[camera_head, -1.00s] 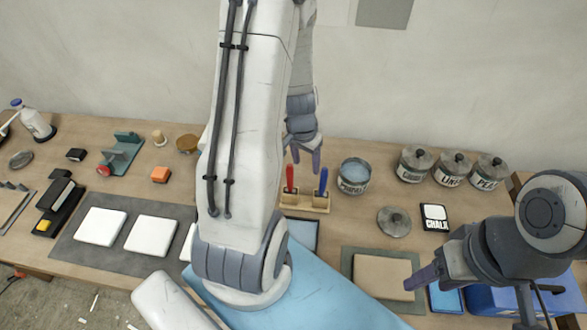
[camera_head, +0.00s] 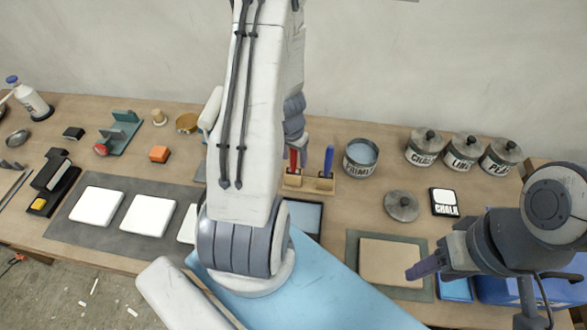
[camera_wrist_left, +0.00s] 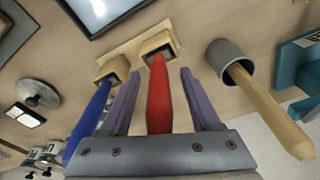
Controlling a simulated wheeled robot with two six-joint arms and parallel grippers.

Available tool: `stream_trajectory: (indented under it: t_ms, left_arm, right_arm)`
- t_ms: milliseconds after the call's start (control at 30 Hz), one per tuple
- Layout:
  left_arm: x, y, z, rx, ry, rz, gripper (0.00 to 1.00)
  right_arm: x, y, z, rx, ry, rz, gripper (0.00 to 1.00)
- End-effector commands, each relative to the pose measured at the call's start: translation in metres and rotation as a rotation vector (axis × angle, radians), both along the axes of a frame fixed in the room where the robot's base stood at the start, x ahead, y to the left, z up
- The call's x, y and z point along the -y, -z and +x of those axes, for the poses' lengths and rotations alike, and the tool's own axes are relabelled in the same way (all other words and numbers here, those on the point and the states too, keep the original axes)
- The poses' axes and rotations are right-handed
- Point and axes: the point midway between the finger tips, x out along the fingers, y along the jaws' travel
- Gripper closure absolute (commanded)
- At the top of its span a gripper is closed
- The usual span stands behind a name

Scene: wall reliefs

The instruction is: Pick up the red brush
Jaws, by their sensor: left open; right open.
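The red brush (camera_head: 293,158) stands upright in a wooden holder (camera_head: 322,184), beside a blue brush (camera_head: 328,160). In the left wrist view, the red brush handle (camera_wrist_left: 159,95) lies between the two fingers of my left gripper (camera_wrist_left: 160,76), with gaps on both sides. The blue brush (camera_wrist_left: 92,120) is outside the left finger. In the head view my left gripper (camera_head: 298,146) is at the red brush and partly covers it. It is open. My right gripper (camera_head: 411,272) is open and empty over the tan board, away from the brushes.
A primer can (camera_head: 360,158) stands right of the holder. Several labelled jars (camera_head: 463,152) and a round lid (camera_head: 401,206) are further right. In the wrist view, a grey cylinder with a wooden handle (camera_wrist_left: 265,110) is close on the right. White tiles (camera_head: 150,216) lie on a dark mat.

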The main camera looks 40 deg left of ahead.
Motion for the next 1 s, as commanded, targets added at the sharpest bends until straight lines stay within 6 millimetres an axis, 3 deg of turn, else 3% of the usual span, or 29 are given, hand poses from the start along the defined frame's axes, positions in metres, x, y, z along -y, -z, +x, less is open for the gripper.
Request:
stream_trajectory:
  t_ms: [67,333,367,500,533,833,1000]
  left_arm:
    - [0.0,0.01,0.001,0.0,-0.001,0.0,0.36]
    - [0.0,0.009,0.001,0.0,0.0,0.0,0.36]
    - [0.0,0.009,0.001,0.0,0.0,0.0,0.44]
    - [0.0,0.009,0.001,0.0,0.0,-0.001,0.98]
    - [0.0,0.009,0.001,0.0,0.0,-0.001,1.0]
    - [0.0,0.007,0.001,0.0,0.0,-0.001,1.0]
    - [0.0,-0.012,0.001,0.001,0.001,0.0,1.0]
  right_arm:
    - [0.0,0.008,0.0,0.0,0.001,0.0,0.44]
    - [0.0,0.007,0.0,0.0,0.002,0.0,0.44]
    - [0.0,0.007,0.0,0.0,0.002,0.0,0.44]
    - [0.0,0.007,0.0,0.0,0.001,0.0,0.44]
    - [0.0,0.007,0.0,0.0,0.001,0.0,0.44]
    - [0.0,0.005,0.0,0.0,0.001,0.0,0.44]
    - [0.0,-0.012,0.0,0.0,-0.001,0.0,0.44]
